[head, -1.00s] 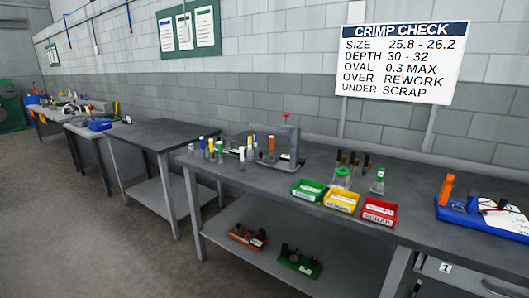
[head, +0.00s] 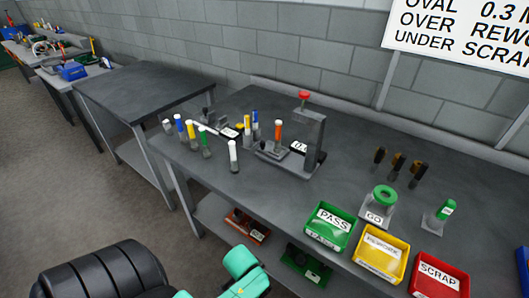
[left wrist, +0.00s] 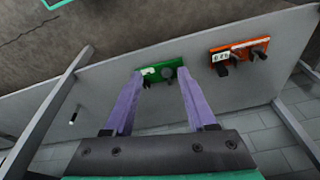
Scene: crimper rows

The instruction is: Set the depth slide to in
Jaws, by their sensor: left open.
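A grey gauge stand (head: 309,143) with a red knob (head: 304,96) on its post stands upright on the workbench. A vial with an orange top (head: 278,131) stands at its low front block (head: 270,151). A small display, partly hidden by the post, shows beside it. I cannot make out which part is the depth slide or how it is set. My left gripper (left wrist: 160,72) is open and empty in the left wrist view, facing the lower shelf, away from the stand. My right gripper is in neither view.
Several coloured vials (head: 191,131) stand left of the stand. Green PASS (head: 329,240), yellow rework (head: 368,267) and red SCRAP (head: 437,282) bins line the bench's front edge. A green GO ring gauge (head: 384,195) sits behind them. A green holder (left wrist: 178,66) and an orange one (left wrist: 241,45) lie on the lower shelf.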

